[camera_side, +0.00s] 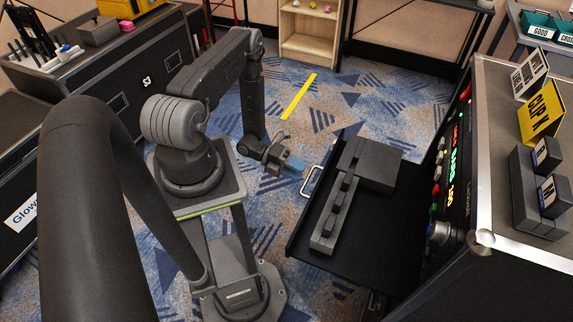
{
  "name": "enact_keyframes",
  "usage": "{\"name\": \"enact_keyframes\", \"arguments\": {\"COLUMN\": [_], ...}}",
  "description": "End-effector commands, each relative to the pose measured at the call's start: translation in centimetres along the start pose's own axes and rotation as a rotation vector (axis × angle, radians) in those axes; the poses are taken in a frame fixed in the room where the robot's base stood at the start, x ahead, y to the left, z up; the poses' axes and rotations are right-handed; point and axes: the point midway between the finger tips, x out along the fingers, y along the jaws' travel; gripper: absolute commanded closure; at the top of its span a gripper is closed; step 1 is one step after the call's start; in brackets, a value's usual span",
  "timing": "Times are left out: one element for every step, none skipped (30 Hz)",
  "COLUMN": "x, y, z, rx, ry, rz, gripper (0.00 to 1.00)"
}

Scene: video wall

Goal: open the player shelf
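The player shelf (375,254) is a flat black tray sticking out to the left from the black rack case on the right. It has a pale metal handle (310,181) on its left front edge. Dark grey box-shaped units lie on the shelf. My gripper (297,165), with a blue-grey end, is just left of and above the handle, and a small gap seems to separate them. The fingers are too small to tell whether they are open or shut. I see nothing held in them.
The rack's face (450,170) carries lit displays and knobs. On its top are a yellow "CLIP" card (542,112) and dark blocks (535,190). A wooden shelf unit (309,35) stands behind. Patterned carpet with a yellow strip (298,97) is clear between.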

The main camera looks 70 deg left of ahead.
Motion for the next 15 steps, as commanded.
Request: {"name": "enact_keyframes", "arguments": {"x": [-1.0, -1.5, -2.1, -2.5, -2.8, -3.2, -3.4, -3.6, -3.8, -3.9, -3.9, -4.0, -4.0, -4.0, -4.0], "y": [0.0, 0.0, 0.0, 0.0, 0.0, 0.0, 0.0, 0.0, 0.0, 0.0, 0.0, 0.0, 0.0, 0.0, 0.0], "z": [0.1, 0.0, 0.1, 0.1, 0.1, 0.0, 0.0, 0.0, 0.0, 0.0, -0.1, -0.1, -0.1, -0.1, -0.1], "rx": [-0.001, -0.001, -0.001, -0.001, -0.001, -0.001, -0.001, -0.002, -0.002, -0.001, -0.001, -0.001, -0.001, -0.001, -0.001], "ry": [-0.005, -0.004, -0.004, -0.003, -0.003, -0.002, -0.002, -0.002, -0.001, 0.000, 0.001, 0.001, 0.001, 0.001, 0.002], "rz": [0.001, 0.001, 0.001, 0.001, 0.002, 0.002, 0.002, 0.002, 0.002, 0.002, 0.002, 0.002, 0.002, 0.002, 0.002], "gripper": [0.64, 0.64, 0.64, 0.64, 0.64, 0.64, 0.64, 0.64, 0.64, 0.64, 0.64, 0.64, 0.64, 0.64, 0.64]}}
